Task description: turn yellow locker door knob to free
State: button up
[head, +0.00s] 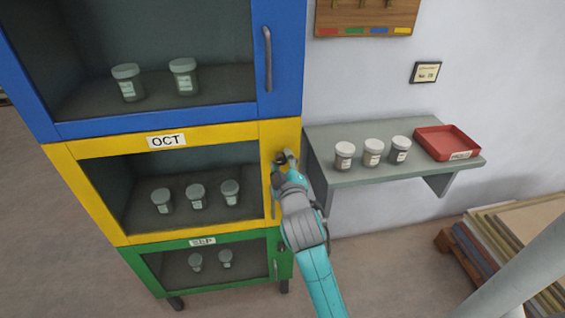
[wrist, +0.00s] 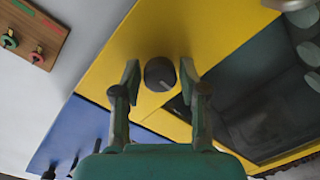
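The yellow locker (head: 112,229) is the middle one of a stack, labelled OCT, with its door shut. Its dark round knob (wrist: 160,74) shows in the wrist view on the yellow door frame, with a pale line across its face. My gripper (wrist: 159,68) is open, with one finger on each side of the knob and a visible gap at both sides. In the head view my gripper (head: 286,158) is at the right side of the yellow door and hides most of the knob. Three jars (head: 196,196) stand behind the door's dark window.
A blue locker (head: 283,60) with a bar handle (head: 267,58) is above, and a green locker (head: 150,262) is below. To the right, a grey wall shelf (head: 345,178) holds three jars (head: 373,152) and a red tray (head: 447,142).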

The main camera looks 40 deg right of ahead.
jog(key=shift+o, duration=0.6)
jog(key=v, duration=0.7)
jog(key=shift+s, duration=0.2)
jog(key=shift+a, duration=0.15)
jog(key=s+a+f+t+y, duration=0.1)
jog(key=s+a+f+y, duration=0.5)
jog(key=s+a+f, duration=0.65)
jog(key=s+a+f+m+y, duration=0.1)
jog(key=s+a, duration=0.2)
jog(key=s, duration=0.7)
jog(key=s+a+f+m+y, duration=0.1)
jog(key=s+a, duration=0.3)
jog(key=s, duration=0.7)
jog(key=shift+f+y, duration=0.15)
jog(key=shift+y, duration=0.65)
